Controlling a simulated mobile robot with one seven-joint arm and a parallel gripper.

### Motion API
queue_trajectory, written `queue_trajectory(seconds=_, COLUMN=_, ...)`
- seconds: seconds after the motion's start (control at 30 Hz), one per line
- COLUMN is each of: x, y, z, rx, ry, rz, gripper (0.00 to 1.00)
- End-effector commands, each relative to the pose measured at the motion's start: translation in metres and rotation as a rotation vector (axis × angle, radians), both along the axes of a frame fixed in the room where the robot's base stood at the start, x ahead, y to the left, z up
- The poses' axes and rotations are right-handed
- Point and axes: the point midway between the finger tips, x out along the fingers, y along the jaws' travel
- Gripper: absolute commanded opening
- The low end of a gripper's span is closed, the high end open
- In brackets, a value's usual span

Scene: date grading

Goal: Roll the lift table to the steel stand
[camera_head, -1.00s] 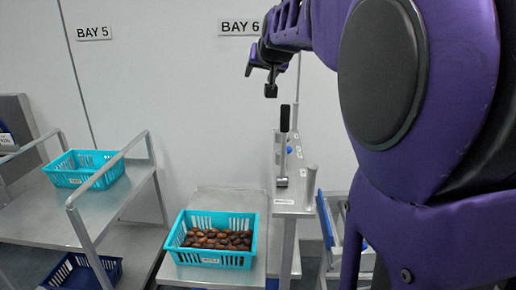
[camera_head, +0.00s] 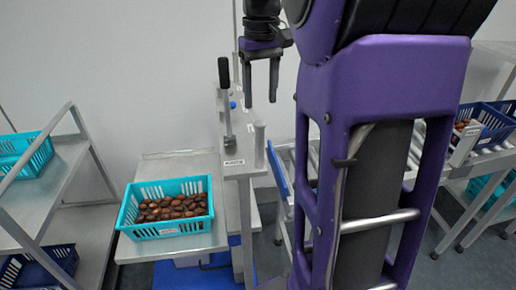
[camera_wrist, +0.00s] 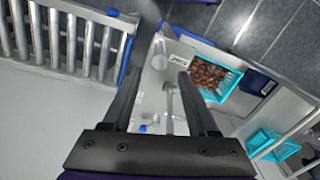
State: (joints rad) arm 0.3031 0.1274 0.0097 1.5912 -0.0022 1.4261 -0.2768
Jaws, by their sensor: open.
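A low steel-topped table (camera_head: 135,250) with blue parts under it, apparently the lift table, carries a teal crate (camera_head: 167,230) of brown dates. Directly right of it stands a narrow steel stand (camera_head: 238,166) with an upright black-handled lever (camera_head: 225,75). My gripper (camera_head: 261,98) is open and empty, fingers pointing down, above and beside the stand. In the wrist view my gripper (camera_wrist: 160,75) has the stand top (camera_wrist: 150,100) and lever (camera_wrist: 169,100) beyond and between its fingers; it appears apart from them. The lift table's wheels are not clearly visible.
A steel shelf rack (camera_head: 78,152) at left holds a teal crate (camera_head: 20,160) and a dark blue crate (camera_head: 45,268). A roller conveyor (camera_wrist: 65,35) lies on the stand's other side. A blue crate (camera_head: 490,122) with dates is at far right. A wall closes off the back.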

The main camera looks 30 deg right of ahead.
Motion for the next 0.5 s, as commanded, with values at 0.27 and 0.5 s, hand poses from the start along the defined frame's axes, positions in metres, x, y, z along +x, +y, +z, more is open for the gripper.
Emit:
queue_trajectory(seconds=0.27, x=-0.001, y=0.000, z=-0.059, rx=0.001, ry=0.002, rz=-0.001, gripper=0.59)
queue_trajectory(seconds=0.5, x=-0.001, y=0.000, z=-0.111, rx=0.001, ry=0.001, rz=-0.001, gripper=0.59)
